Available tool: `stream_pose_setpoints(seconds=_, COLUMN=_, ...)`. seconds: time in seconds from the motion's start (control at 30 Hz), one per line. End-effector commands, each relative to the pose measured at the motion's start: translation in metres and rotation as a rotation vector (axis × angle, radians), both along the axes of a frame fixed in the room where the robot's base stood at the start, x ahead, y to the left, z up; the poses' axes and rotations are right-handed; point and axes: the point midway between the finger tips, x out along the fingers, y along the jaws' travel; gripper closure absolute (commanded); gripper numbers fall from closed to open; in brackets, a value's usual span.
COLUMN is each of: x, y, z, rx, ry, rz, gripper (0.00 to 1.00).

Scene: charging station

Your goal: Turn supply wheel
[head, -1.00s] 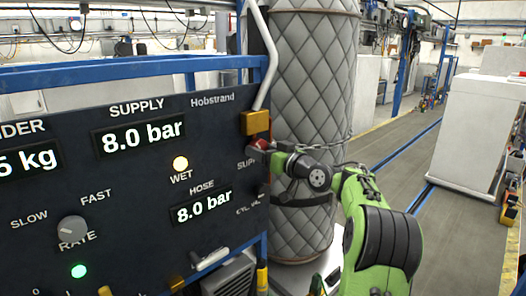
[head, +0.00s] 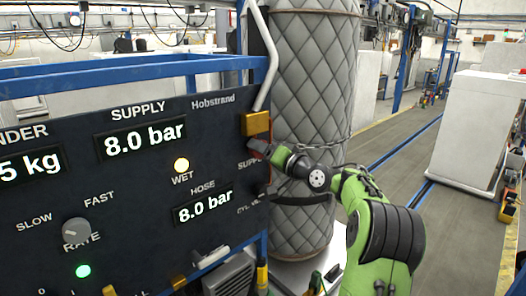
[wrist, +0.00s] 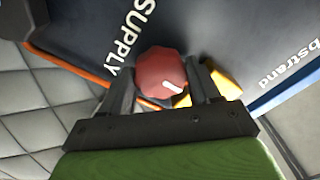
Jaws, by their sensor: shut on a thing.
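The supply wheel is a red round knob (wrist: 160,75) with a white pointer mark, in the middle of the wrist view beside the SUPPLY label. My gripper (wrist: 162,92) has its two dark fingers on either side of the knob and is shut on it. In the head view my gripper (head: 268,150) reaches the right edge of the dark panel (head: 140,220), and it mostly hides the knob there. The supply display (head: 142,139) reads 8.0 bar. The hose display (head: 203,205) also reads 8.0 bar.
A yellow block (head: 257,123) with a grey pipe (head: 264,60) sits just above my gripper. A grey quilted column (head: 318,90) stands close behind my arm. A blue rail (head: 120,72) runs along the panel's top.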

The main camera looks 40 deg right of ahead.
Motion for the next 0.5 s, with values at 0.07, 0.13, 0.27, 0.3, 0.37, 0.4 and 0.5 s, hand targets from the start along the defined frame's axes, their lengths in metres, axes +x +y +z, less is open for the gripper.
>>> stream_pose_setpoints(seconds=0.07, x=0.0000, y=0.0001, z=-0.0030, rx=0.012, ry=0.009, rz=0.001, gripper=0.69)
stream_pose_setpoints(seconds=0.13, x=0.0000, y=0.0001, z=-0.0030, rx=0.016, ry=0.009, rz=0.001, gripper=0.69)
stream_pose_setpoints(seconds=0.27, x=0.0001, y=0.0001, z=-0.0032, rx=0.018, ry=0.010, rz=0.001, gripper=0.69)
stream_pose_setpoints(seconds=0.3, x=0.0001, y=0.0001, z=-0.0032, rx=0.018, ry=0.010, rz=0.001, gripper=0.69)
stream_pose_setpoints(seconds=0.37, x=0.0001, y=0.0001, z=-0.0032, rx=0.018, ry=0.010, rz=0.001, gripper=0.69)
stream_pose_setpoints(seconds=0.4, x=0.0001, y=0.0001, z=-0.0032, rx=0.018, ry=0.010, rz=0.001, gripper=0.69)
stream_pose_setpoints(seconds=0.5, x=0.0001, y=0.0001, z=-0.0030, rx=0.018, ry=0.009, rz=0.001, gripper=0.34)
